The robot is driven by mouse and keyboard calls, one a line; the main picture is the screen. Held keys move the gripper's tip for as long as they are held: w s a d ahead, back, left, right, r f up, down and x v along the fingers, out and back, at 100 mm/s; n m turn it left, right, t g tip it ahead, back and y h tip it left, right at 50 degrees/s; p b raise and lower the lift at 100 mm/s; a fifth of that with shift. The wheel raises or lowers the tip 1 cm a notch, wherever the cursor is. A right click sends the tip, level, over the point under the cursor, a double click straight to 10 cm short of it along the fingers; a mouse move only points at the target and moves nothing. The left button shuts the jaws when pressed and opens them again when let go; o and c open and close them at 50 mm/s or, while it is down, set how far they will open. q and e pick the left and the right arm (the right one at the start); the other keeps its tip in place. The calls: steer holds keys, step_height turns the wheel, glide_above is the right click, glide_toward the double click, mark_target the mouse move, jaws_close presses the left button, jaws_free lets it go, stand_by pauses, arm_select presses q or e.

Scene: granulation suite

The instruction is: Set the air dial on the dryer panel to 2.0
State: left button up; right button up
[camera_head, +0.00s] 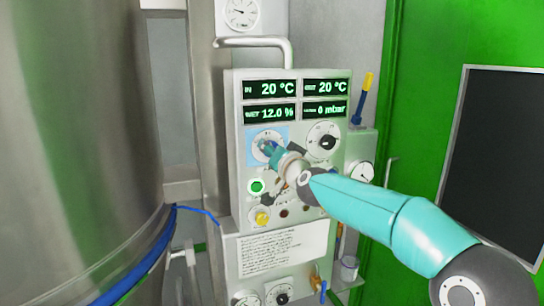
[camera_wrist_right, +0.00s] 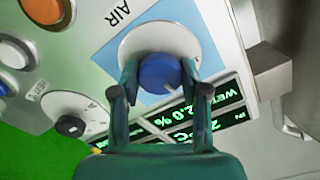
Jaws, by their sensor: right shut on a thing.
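The dryer panel (camera_head: 238,190) is a pale box in the middle of the head view, with green-lit displays at its top. The air dial is a white disc on a light blue square at the panel's left. In the right wrist view the dial's disc (camera_wrist_right: 142,40) sits beside the word AIR, and its blue knob (camera_wrist_right: 160,74) has a pale pointer mark. My right gripper (camera_wrist_right: 160,82) is shut on the blue knob, one finger on each side. In the head view the right gripper (camera_head: 272,153) partly hides the dial, and its scale cannot be read. My left gripper is not in view.
A second dial with a black knob (camera_head: 326,141) is right of the air dial. A green button (camera_head: 257,186) and a yellow knob (camera_head: 262,218) lie below. A bent pipe handle (camera_head: 255,42) juts out above the panel. A large steel vessel (camera_head: 80,130) fills the left.

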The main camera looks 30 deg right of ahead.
steer(key=shift+m, duration=1.2)
steer(key=shift+b, duration=0.3)
steer(key=o, duration=1.1)
steer(key=shift+d, duration=0.1)
steer(key=shift+o, duration=0.2)
steer(key=shift+s, duration=0.1)
steer(key=v, duration=1.2)
steer(key=shift+f, duration=0.1)
